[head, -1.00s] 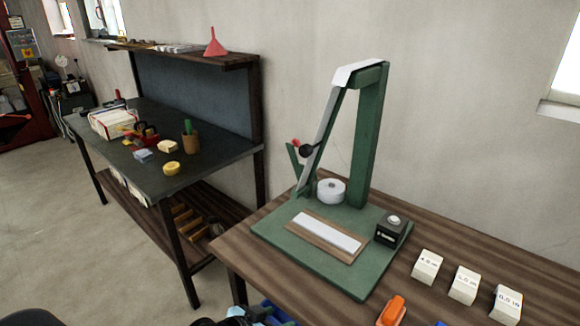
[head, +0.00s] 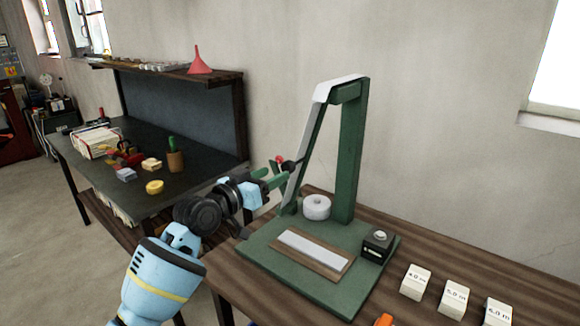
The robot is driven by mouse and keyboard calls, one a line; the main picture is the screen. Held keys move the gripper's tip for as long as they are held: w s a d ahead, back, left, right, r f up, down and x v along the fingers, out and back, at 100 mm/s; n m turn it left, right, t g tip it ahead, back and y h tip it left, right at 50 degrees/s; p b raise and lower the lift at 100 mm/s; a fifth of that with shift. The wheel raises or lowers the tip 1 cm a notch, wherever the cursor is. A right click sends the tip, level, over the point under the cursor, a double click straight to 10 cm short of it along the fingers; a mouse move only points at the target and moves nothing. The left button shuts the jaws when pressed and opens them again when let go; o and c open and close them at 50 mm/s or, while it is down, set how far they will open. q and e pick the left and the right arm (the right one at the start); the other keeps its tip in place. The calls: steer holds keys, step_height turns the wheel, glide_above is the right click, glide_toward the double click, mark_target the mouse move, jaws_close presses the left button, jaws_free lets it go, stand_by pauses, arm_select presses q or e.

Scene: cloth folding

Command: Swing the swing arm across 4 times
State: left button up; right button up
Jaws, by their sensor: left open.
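The swing arm (head: 305,155) is a pale, slanted bar hanging from the top of a green stand (head: 351,150). It leans down to the left, with a dark round knob (head: 287,166) and a red tip near its lower part. My left gripper (head: 277,178) is open at the left side of the bar, close to the knob. I cannot tell whether it touches the bar. A green base (head: 262,246) carries the stand, a white round roll (head: 316,207), a white strip on a wooden block (head: 313,246) and a small black box (head: 377,244). My right gripper is out of view.
Several white labelled blocks (head: 454,297) stand on the brown wooden table (head: 440,257) at the right. An orange object (head: 384,320) lies at the front edge of view. A dark workbench (head: 125,190) with small items stands at the left.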

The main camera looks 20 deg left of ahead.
mark_target(285, 169)
arm_select(q)
steer(key=shift+x, duration=3.9)
jaws_close()
